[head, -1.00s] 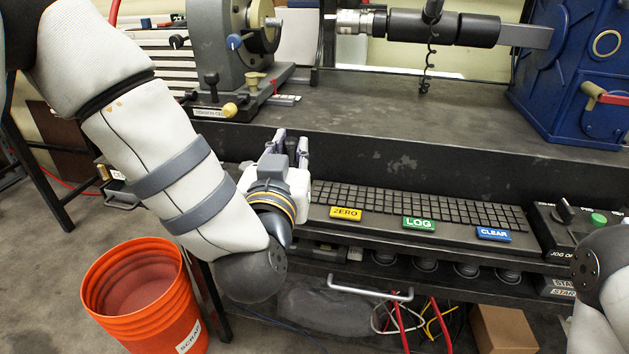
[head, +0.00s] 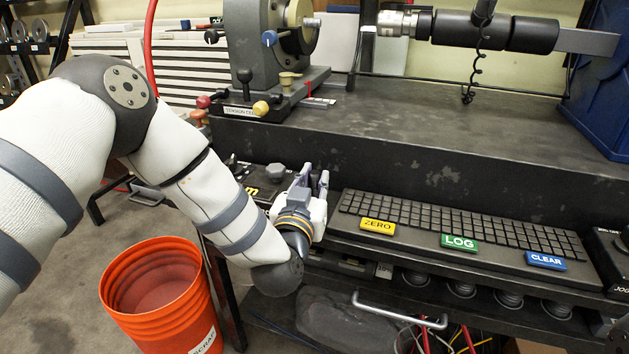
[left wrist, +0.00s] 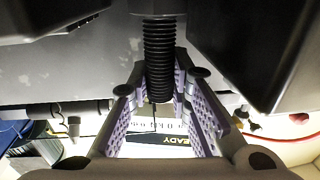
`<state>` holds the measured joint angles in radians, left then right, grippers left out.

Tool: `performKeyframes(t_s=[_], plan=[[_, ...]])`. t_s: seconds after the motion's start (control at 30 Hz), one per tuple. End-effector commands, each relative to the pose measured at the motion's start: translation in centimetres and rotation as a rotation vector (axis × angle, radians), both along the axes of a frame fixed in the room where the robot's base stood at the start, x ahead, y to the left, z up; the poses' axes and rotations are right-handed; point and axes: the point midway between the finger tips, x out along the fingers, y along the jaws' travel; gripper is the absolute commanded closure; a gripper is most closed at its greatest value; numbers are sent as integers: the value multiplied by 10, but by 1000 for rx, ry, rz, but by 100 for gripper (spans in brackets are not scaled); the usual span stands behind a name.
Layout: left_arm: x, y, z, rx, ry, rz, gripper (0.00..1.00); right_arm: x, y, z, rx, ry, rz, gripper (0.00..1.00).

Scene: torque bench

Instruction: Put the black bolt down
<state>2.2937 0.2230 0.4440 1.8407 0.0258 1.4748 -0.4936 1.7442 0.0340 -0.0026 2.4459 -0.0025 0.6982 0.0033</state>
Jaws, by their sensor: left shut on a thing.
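The black bolt (left wrist: 158,50) shows in the left wrist view, with its wide head at the top edge and its threaded shank running down between the fingers. My left gripper (left wrist: 159,84) is shut on it, with purple ribbed pads either side of the shank. In the head view my left gripper (head: 318,181) is at the bench's front, just left of the black keyboard (head: 455,232). The bolt cannot be made out there, hidden by the gripper or too small. My right gripper is not in view.
A black panel with a knob (head: 276,171) lies behind and left of the gripper. An orange scrap bucket (head: 155,292) stands on the floor below. The grey tension tester (head: 262,45) and the torque bar (head: 500,30) stand on the upper shelf, whose middle is clear.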

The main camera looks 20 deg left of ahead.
Motion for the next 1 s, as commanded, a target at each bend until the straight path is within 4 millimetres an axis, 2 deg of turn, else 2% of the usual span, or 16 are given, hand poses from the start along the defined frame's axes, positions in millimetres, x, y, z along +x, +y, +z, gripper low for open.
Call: performKeyframes(t_s=[0.07,0.1,0.13,0.5,0.67,1.0], plan=[[0,0,-2,0,-1,0,100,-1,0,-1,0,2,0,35],[0,0,-4,1,1,0,77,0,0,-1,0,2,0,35],[0,0,-3,1,1,0,73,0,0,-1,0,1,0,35],[-2,0,2,0,0,0,73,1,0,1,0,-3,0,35],[-30,-3,2,2,1,-3,73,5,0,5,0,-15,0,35],[-101,-8,0,2,4,-1,73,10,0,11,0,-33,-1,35]])
